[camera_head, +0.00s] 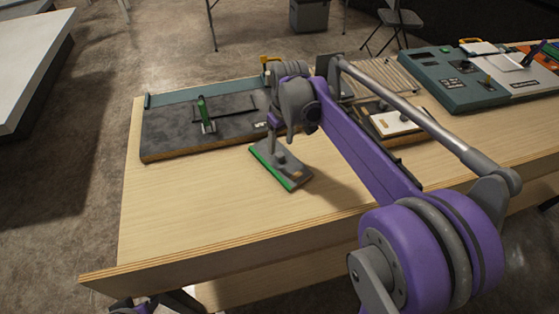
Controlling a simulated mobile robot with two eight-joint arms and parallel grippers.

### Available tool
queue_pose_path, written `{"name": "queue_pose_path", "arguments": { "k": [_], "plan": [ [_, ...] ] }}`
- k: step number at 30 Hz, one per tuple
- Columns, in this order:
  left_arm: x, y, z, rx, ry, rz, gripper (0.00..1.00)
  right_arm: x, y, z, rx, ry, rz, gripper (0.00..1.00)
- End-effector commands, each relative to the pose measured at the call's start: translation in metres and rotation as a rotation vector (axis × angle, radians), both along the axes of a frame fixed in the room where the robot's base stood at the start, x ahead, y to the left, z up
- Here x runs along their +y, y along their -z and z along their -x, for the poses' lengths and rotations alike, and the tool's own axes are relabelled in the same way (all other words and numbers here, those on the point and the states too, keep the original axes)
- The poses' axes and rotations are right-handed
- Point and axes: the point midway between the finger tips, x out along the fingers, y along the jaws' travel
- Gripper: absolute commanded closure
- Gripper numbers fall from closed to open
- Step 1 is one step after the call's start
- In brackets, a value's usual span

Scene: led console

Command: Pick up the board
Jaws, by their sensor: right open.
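A small flat grey board with a bright green edge (290,184) lies on the wooden table, below my right gripper. My right gripper (273,146) points down from the purple arm, over the far end of this board. It is open; whether its fingers touch the board I cannot tell. The arm and wrist hide part of the area behind. My left gripper is not in view; only a bit of purple arm shows at the bottom left.
A dark mat (165,131) with a small upright green piece (204,112) lies at the table's back left. A white-topped item (392,124) lies right of my forearm. A teal console (455,88) stands at the back right. The front left tabletop (180,215) is clear.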

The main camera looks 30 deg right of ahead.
Motion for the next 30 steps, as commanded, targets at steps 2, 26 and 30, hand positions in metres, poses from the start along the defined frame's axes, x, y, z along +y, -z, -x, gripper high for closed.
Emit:
{"name": "queue_pose_path", "arguments": {
  "k": [2, 26, 30],
  "plan": [
    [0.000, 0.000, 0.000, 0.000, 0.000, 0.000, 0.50, 0.000, 0.010, -0.001, 0.000, 0.000, 0.000, 0.35],
    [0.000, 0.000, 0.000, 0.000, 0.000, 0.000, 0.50, 0.000, 0.048, -0.004, 0.000, 0.000, 0.000, 0.82],
    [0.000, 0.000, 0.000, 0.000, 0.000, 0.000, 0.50, 0.000, 0.048, -0.004, 0.000, 0.000, 0.000, 1.00]
  ]
}}
